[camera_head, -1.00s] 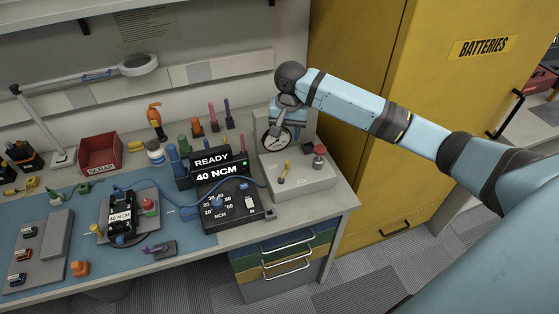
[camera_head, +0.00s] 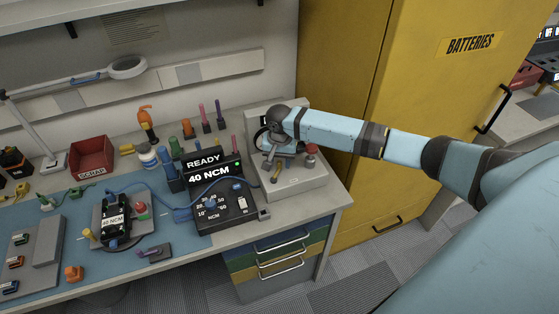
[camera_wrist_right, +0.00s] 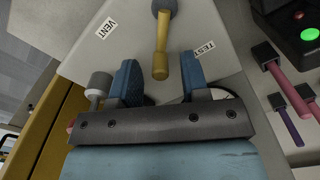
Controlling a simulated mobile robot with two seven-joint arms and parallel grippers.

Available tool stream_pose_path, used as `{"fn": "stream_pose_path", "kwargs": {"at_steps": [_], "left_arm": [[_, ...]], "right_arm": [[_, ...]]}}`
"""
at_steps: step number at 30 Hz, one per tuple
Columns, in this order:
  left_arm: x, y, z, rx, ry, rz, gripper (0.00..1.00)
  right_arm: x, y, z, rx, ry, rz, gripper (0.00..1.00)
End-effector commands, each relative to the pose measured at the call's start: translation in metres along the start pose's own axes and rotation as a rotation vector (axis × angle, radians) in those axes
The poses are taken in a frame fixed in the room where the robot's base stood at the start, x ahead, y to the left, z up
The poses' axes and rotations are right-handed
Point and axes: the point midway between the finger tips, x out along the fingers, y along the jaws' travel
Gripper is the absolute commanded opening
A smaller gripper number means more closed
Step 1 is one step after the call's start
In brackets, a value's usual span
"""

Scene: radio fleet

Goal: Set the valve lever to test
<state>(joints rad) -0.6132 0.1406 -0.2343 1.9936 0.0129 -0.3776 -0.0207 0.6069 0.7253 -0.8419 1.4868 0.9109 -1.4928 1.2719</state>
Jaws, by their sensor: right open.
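The valve lever (camera_head: 276,173) is a small yellow handle on a pale box (camera_head: 308,183) at the bench's right end. In the right wrist view the lever (camera_wrist_right: 161,45) points toward my gripper, between the VENT label (camera_wrist_right: 106,27) on the left and the TEST label (camera_wrist_right: 204,48) on the right. My right gripper (camera_wrist_right: 160,72) is open, with one finger on each side of the lever's free end. Gaps show on both sides. In the head view my right gripper (camera_head: 275,155) is just above the lever, partly hiding the gauge. My left gripper is out of view.
A red-topped knob (camera_head: 312,150) stands on the box right of the lever. The 40 NCM tester (camera_head: 225,205) stands left of the box. A yellow battery cabinet (camera_head: 345,90) rises close behind and right. Several coloured tools stand at the back.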

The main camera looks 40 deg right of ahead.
Motion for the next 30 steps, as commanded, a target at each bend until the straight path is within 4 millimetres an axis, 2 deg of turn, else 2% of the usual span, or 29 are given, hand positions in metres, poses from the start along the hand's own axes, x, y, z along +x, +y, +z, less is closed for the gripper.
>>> {"fn": "stream_pose_path", "kwargs": {"at_steps": [9,11,15,30], "left_arm": [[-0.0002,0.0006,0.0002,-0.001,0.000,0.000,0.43],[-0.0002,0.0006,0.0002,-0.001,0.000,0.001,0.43],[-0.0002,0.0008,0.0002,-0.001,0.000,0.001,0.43],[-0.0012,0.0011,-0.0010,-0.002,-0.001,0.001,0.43]], "right_arm": [[0.0032,0.0000,0.0001,0.000,0.000,0.000,0.42],[0.0032,0.0000,0.0001,0.000,0.000,0.000,0.31],[0.0031,0.0000,0.0002,0.000,0.000,0.000,0.00],[0.0025,-0.0006,0.0001,-0.009,-0.001,0.000,0.00]]}}
